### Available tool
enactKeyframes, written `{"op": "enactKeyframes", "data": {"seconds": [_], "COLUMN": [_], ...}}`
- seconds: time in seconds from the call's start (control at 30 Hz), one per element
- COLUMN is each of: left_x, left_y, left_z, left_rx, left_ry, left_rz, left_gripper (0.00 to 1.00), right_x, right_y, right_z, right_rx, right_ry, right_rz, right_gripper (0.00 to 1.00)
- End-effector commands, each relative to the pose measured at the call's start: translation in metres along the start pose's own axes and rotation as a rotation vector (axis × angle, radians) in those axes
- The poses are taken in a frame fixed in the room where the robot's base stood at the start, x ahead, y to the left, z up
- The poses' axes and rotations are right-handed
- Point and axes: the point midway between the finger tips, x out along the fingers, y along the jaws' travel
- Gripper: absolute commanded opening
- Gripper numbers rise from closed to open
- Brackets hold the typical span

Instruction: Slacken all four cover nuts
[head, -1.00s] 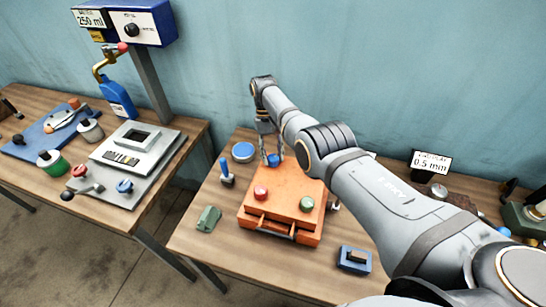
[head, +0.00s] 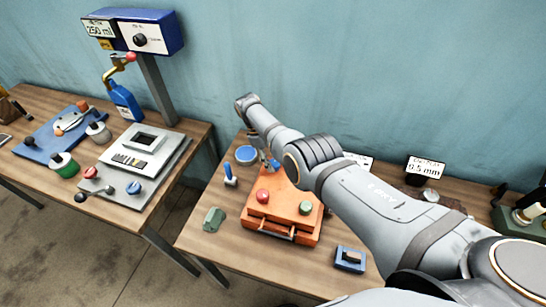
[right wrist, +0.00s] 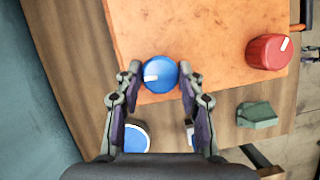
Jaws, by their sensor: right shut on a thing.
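An orange box cover (head: 268,217) lies on the right table and bears coloured round nuts. The blue nut (right wrist: 160,74) is at its far left corner, with a white mark pointing left in the right wrist view. My right gripper (right wrist: 160,78) is shut on this nut, one finger on each side. The red nut (head: 263,196) is at the near left, also in the right wrist view (right wrist: 268,52), with its white mark pointing up and right. The green nut (head: 305,208) is at the near right. My right arm hides the far right corner. My left gripper is out of view.
A blue round lid (head: 246,155), a blue-handled tool (head: 230,175) and a green block (head: 214,219) stand left of the cover. A blue block (head: 350,259) sits near the front edge. The left table (head: 166,195) holds a grey plate, a blue mat and jars.

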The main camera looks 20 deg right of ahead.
Motion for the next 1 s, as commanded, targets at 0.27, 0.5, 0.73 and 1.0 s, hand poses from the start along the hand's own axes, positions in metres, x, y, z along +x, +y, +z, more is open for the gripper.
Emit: {"op": "enactKeyframes", "data": {"seconds": [0.27, 0.5, 0.73, 1.0], "left_x": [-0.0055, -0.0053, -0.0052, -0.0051], "left_y": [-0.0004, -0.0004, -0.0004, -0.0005], "left_z": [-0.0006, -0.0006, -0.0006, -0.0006], "left_rx": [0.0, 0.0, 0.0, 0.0], "left_ry": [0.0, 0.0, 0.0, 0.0], "left_rz": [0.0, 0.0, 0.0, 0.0], "left_gripper": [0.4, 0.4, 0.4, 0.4], "right_x": [-0.0021, -0.0019, -0.0016, -0.0005], "right_y": [0.0011, 0.0012, 0.001, 0.0004], "right_z": [0.0, -0.0002, -0.0002, -0.0001], "right_rx": [-0.035, -0.037, -0.036, -0.036], "right_ry": [0.002, 0.003, 0.003, 0.001], "right_rz": [0.019, 0.02, 0.019, 0.017], "right_gripper": [0.07, 0.07, 0.53, 0.61]}}
